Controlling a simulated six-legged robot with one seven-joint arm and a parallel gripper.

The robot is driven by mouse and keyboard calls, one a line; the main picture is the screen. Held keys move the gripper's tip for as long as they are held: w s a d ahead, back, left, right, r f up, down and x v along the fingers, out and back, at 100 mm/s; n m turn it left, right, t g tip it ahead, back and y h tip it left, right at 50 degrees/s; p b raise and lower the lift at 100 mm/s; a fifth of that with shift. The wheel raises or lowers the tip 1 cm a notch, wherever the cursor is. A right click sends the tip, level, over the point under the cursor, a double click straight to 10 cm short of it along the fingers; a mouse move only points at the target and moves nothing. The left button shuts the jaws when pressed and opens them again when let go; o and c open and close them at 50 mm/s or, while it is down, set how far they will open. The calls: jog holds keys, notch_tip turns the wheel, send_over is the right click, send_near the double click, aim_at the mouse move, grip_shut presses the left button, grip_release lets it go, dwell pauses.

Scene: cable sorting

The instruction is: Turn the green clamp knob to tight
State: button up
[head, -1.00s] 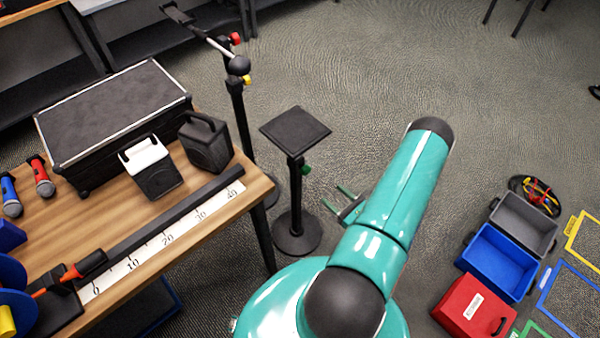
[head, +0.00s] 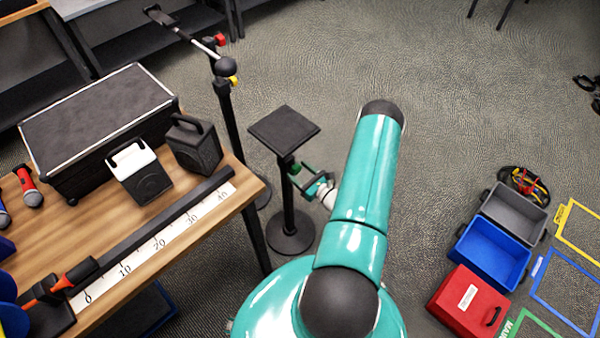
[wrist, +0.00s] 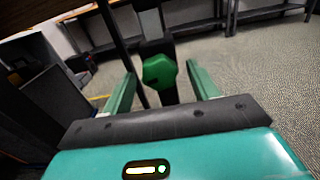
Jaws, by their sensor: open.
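The green clamp knob (wrist: 160,72) sits on the dark post of a stand with a square black top plate (head: 284,130). In the head view the knob (head: 295,168) shows small beside the post, below the plate. My gripper (head: 305,174) is at the post, just right of the knob. In the wrist view my gripper (wrist: 160,85) is open, with one green finger on each side of the knob. Gaps show between the knob and both fingers, so it is not gripped. I cannot tell how tight the knob is.
A wooden table (head: 215,215) with speakers, microphones and a black case stands at left. A tall stand with a red and a yellow knob (head: 233,80) rises behind the plate stand. Blue (head: 490,255), grey and red boxes lie on the floor at right. Floor between is clear.

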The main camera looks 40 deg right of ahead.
jog(key=c, duration=1)
jog(key=shift+m, duration=0.5)
jog(key=m, duration=0.3)
jog(key=shift+m, duration=0.3)
jog(key=m, duration=1)
jog(key=shift+a+m, duration=0.1)
jog(key=shift+m, duration=0.3)
jog(key=shift+r+m, duration=0.1)
jog(key=shift+m, duration=2.2)
